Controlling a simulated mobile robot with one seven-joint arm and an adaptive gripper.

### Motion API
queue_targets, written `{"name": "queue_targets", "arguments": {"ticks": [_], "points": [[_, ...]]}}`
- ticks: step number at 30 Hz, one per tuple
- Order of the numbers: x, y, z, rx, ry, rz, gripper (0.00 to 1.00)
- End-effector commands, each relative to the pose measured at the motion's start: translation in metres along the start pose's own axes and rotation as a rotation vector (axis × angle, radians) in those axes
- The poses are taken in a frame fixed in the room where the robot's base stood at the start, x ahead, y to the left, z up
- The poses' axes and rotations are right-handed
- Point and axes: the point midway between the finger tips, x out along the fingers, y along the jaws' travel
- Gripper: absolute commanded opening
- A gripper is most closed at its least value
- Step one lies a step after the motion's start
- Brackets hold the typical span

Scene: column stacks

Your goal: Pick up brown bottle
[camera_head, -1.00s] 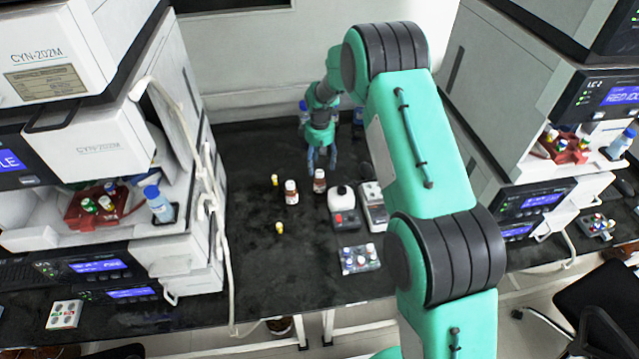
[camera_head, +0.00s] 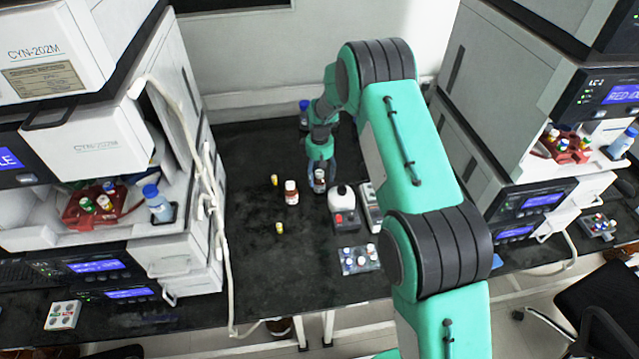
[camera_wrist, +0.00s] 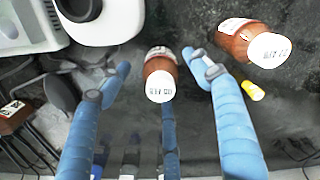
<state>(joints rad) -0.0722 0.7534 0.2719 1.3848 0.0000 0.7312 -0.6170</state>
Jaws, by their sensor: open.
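Two brown bottles with white caps and labels stand on the black bench. One brown bottle (camera_head: 319,185) is at my gripper (camera_head: 320,172) and partly hidden by it in the head view. In the wrist view this bottle (camera_wrist: 160,68) stands between the spread blue fingers of my gripper (camera_wrist: 163,67), with gaps on both sides. The fingers are open. The other brown bottle (camera_head: 291,194) stands just to the left in the head view. In the wrist view this second bottle (camera_wrist: 250,40) is outside the fingers, at the upper right.
A white-topped device (camera_head: 342,205) is close on the right, with a tray of small vials (camera_head: 359,258) in front. Tall analysers flank the bench. The bench's front left is clear.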

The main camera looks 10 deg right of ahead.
Motion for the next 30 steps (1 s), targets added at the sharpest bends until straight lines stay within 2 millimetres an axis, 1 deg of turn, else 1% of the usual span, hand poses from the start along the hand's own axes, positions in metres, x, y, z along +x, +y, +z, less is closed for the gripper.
{"name": "queue_targets", "arguments": {"ticks": [9, 13, 30], "points": [[0.036, 0.0, -0.001, 0.0, -0.001, -0.001, 0.63], [0.046, 0.0, -0.001, 0.0, 0.0, 0.0, 0.63], [0.048, 0.0, -0.001, 0.0, 0.0, 0.0, 0.63]]}}
